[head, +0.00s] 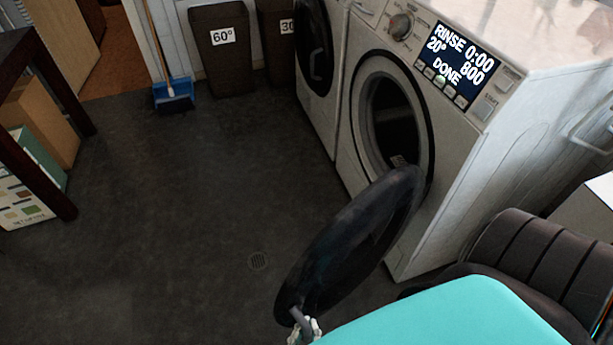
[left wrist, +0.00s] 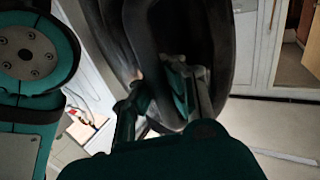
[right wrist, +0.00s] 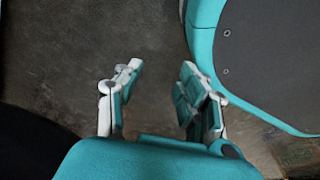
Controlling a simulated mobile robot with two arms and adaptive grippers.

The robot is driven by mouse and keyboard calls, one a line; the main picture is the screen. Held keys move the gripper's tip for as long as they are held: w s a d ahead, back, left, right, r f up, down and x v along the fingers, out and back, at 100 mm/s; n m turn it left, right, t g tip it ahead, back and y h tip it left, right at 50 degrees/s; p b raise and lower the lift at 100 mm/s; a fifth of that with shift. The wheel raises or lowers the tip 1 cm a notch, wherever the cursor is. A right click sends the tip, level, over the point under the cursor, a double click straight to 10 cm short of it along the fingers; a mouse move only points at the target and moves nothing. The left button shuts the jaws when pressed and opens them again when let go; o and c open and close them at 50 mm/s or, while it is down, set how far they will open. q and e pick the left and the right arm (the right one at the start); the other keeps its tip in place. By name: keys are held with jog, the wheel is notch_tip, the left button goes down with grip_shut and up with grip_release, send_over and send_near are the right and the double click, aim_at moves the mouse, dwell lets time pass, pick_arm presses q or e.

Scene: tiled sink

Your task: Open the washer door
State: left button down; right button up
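The washer (head: 480,150) stands at the right in the head view, its display reading "DONE". Its round dark door (head: 350,240) is swung wide out from the round opening (head: 393,115), toward me. My left gripper (head: 303,330) is at the door's near free edge, partly cut off by the frame. In the left wrist view the left gripper's fingers (left wrist: 160,95) lie on either side of the dark door rim (left wrist: 158,50); whether they clamp it I cannot tell. My right gripper (right wrist: 160,95) is open and empty above the floor in the right wrist view.
A second machine (head: 318,65) stands beside the washer. Dark bins (head: 222,60) and a blue dustpan (head: 174,94) are at the back. A dark table (head: 40,130) with boxes stands left. A ribbed dark object (head: 540,260) lies right. The middle floor (head: 190,210) is clear.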

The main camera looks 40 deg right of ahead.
pick_arm(q)
jog(key=shift+w+a+f, duration=0.1)
jog(key=shift+w+a, duration=0.05)
jog(key=shift+a, duration=0.3)
jog(key=c, duration=1.4)
grip_release()
jog(key=shift+a, duration=0.25)
jog(key=shift+o, duration=0.8)
jog(key=shift+d, duration=0.25)
jog(key=v, duration=1.2)
